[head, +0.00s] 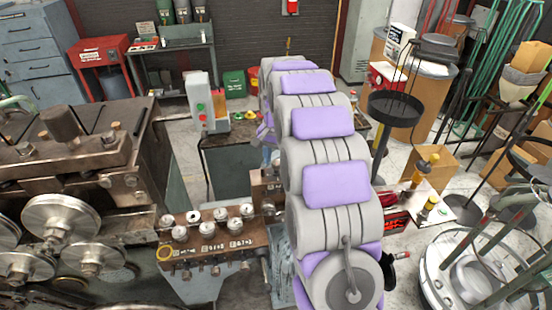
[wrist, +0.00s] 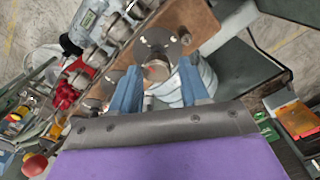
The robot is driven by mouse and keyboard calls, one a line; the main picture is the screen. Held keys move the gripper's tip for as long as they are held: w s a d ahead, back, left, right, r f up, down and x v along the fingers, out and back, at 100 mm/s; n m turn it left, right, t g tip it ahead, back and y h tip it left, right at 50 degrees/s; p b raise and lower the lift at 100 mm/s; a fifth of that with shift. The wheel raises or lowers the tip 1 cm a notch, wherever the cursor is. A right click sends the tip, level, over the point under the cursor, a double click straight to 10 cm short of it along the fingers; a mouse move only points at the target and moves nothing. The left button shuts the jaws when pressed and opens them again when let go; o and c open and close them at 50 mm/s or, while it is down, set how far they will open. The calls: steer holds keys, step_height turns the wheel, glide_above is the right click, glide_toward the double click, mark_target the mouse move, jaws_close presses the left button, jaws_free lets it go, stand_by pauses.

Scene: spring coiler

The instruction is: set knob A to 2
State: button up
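The brown control panel (head: 235,243) carries several round metal knobs (head: 208,230) in rows. Its labels are too small to read, so I cannot tell which knob is A or its setting. In the wrist view the panel's brown plate (wrist: 199,22) runs diagonally across the top. My gripper (wrist: 159,67) shows two blue fingers, spread apart. A round metal disc with a reddish-brown centre (wrist: 155,70) appears between the fingertips; I cannot tell if they touch it. In the head view my arm hides part of the panel's right side.
A machine with large metal wheels (head: 60,218) stands left of the panel. Behind is a bench with a grey button box (head: 200,105). A black round tray on a stand (head: 394,108) and a cardboard box (head: 432,162) are to the right.

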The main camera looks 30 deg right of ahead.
mark_target(276, 161)
steer(key=shift+o, duration=1)
steer(key=shift+s, duration=0.1)
step_height(276, 161, up, 17)
steer(key=shift+r+p, duration=0.15)
steer(key=shift+p, duration=0.2)
